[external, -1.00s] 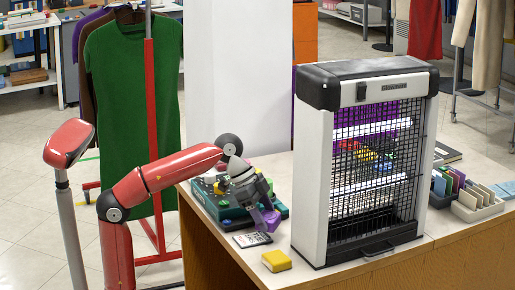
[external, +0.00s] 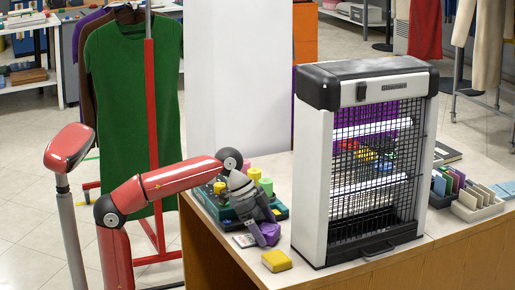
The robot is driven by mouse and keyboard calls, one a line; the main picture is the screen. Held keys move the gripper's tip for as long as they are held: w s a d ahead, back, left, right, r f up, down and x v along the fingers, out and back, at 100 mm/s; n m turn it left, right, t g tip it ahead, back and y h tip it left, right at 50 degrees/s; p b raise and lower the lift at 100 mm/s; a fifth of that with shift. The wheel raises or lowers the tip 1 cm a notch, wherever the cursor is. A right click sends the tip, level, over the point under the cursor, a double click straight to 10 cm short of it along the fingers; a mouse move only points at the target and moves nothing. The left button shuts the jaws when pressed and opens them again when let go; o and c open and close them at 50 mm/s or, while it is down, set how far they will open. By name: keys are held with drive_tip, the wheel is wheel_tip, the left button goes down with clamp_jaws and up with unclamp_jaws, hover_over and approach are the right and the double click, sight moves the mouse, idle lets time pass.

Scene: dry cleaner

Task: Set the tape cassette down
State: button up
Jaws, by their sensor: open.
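My gripper (external: 262,232) is low over the counter, pointing down, with its jaws open. A small purple object (external: 269,231), probably the tape cassette, is right at the fingers, partly hidden by one of them. It appears to be at counter level; I cannot tell whether it still touches a finger. A flat dark and white piece with a printed face (external: 244,240) lies on the counter just left of the fingers, partly covered by them.
A yellow block (external: 276,260) lies just in front. A green tray-like set (external: 213,207) with colored knobs stands behind my gripper. A large white and black caged appliance (external: 365,160) stands close on the right. The counter's front edge (external: 222,259) is near.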

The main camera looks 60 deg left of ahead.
drive_tip(key=p+v, duration=0.3)
drive_tip(key=v, duration=0.9)
drive_tip(key=shift+r, duration=0.2)
drive_tip(key=s+a+f+n+t+y+p, duration=0.15)
drive_tip(key=s+a+f+n+y, duration=0.3)
drive_tip(key=s+a, duration=0.6)
wheel_tip(320, 180, down, 20)
drive_tip(key=s+n+p, duration=0.2)
drive_tip(key=n+p, duration=0.1)
drive_tip(key=n, duration=0.1)
drive_tip(key=shift+d+f, duration=0.2)
drive_tip(key=shift+d, duration=0.15)
